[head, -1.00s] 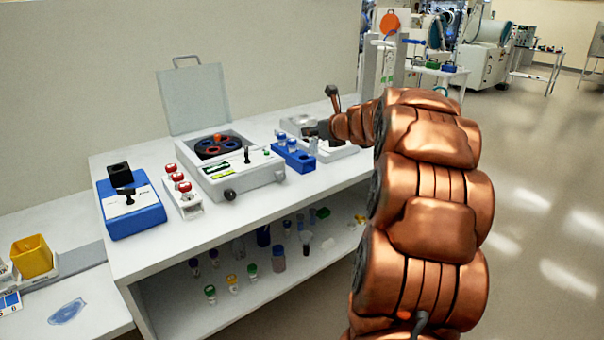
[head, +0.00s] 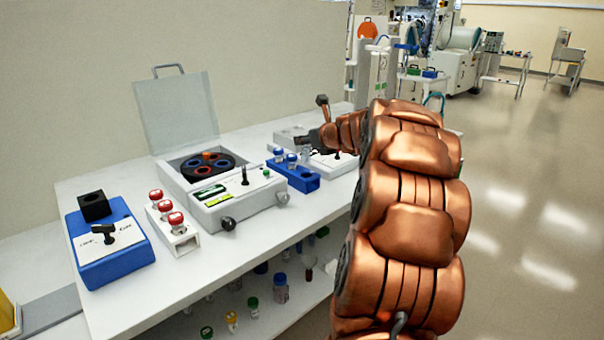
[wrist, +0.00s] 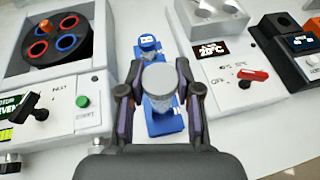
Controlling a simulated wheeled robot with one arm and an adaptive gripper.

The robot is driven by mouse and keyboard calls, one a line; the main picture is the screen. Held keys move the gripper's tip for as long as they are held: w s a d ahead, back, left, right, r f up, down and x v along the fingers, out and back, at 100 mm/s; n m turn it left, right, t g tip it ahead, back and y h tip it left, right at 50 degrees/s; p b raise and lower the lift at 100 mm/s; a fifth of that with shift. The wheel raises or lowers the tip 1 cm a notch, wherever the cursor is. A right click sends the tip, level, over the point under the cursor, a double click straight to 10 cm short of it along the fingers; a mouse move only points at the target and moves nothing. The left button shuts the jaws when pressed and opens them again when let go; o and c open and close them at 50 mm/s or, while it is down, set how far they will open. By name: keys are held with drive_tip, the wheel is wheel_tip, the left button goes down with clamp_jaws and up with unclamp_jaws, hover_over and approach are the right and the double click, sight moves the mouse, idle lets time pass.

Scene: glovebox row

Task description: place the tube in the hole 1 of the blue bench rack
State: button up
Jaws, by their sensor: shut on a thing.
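The blue bench rack (head: 308,184) stands on the bench, right of the centrifuge. Blue-capped tubes (head: 279,154) stand at its far end; one blue cap (wrist: 148,42) shows in the wrist view. My gripper (wrist: 160,92) is shut on a pale, translucent tube (wrist: 160,78), which is seen nearly end-on. The tube appears over the rack (wrist: 165,122) in the wrist view and hides part of it. In the head view my gripper (head: 303,141) is above the rack's right side. The tube's lower end and the hole numbers cannot be made out.
A centrifuge (head: 240,205) with its lid up stands close left of the rack. A device with a red switch (wrist: 228,75) is close on the right. A white rack with red-capped tubes (head: 185,238) and a blue mixer (head: 110,255) stand farther left.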

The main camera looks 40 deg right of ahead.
sight(307, 163)
drive_tip(key=shift+f+b, duration=1.15)
drive_tip(key=shift+f, duration=2.65)
drive_tip(key=shift+f, duration=0.2)
drive_tip(key=o, duration=1)
drive_tip(key=shift+r, duration=0.15)
drive_tip(key=shift+s+r, duration=0.15)
drive_tip(key=p+v, duration=0.1)
drive_tip(key=v, duration=1)
drive_tip(key=shift+s+a+r+p, duration=0.15)
drive_tip(key=shift+s+r+p, duration=0.1)
drive_tip(key=shift+s+p, duration=0.05)
